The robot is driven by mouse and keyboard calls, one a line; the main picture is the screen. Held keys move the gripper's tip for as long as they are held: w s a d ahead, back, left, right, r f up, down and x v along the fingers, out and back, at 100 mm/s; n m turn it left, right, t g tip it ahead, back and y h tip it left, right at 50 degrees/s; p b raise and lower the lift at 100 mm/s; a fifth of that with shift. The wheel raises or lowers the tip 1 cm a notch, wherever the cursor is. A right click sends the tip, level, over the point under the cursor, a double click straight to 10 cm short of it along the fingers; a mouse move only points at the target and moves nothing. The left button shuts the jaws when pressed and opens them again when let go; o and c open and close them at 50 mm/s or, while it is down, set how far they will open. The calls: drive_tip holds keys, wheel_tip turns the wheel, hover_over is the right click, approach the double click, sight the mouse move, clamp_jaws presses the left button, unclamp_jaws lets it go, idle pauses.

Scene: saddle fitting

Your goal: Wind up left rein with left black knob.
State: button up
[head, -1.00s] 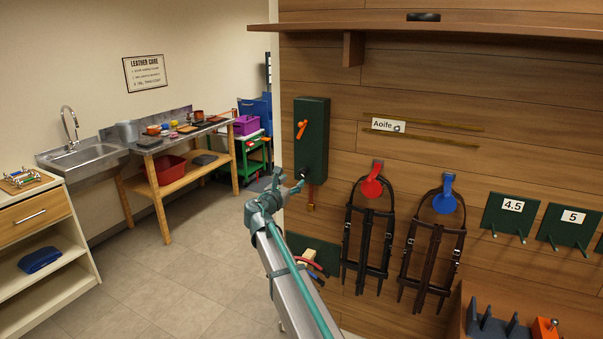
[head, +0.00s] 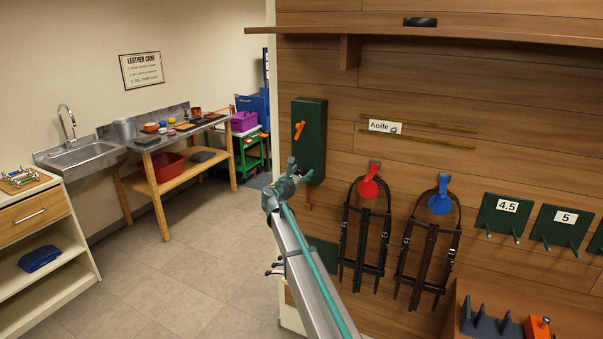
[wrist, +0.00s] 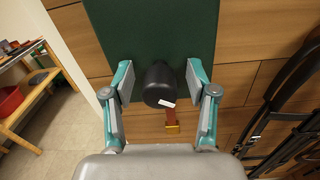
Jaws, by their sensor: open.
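A dark green box (head: 309,135) is mounted on the wood wall, with an orange lever (head: 299,130) on its front. In the wrist view, a black knob (wrist: 157,86) with a small white mark stands out from the green panel (wrist: 150,30). A red-brown strap (wrist: 174,122) with a brass end hangs just below the knob; it also shows under the box in the head view (head: 308,195). My gripper (head: 294,172) is at the box's lower end, its open fingers (wrist: 158,78) on either side of the knob with gaps on both sides. In the head view my gripper hides the knob.
Two dark bridles hang to the right on a red hook (head: 368,186) and a blue hook (head: 440,201). A wood shelf (head: 450,30) juts out above. Green numbered plates (head: 504,214) are farther right. A workbench (head: 165,150) and open floor lie left.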

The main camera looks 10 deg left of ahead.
clamp_jaws()
drive_tip(key=shift+f, duration=0.1)
drive_tip(key=shift+f+m+b, duration=0.1)
drive_tip(key=shift+m+b, duration=0.2)
drive_tip(key=shift+b, duration=0.25)
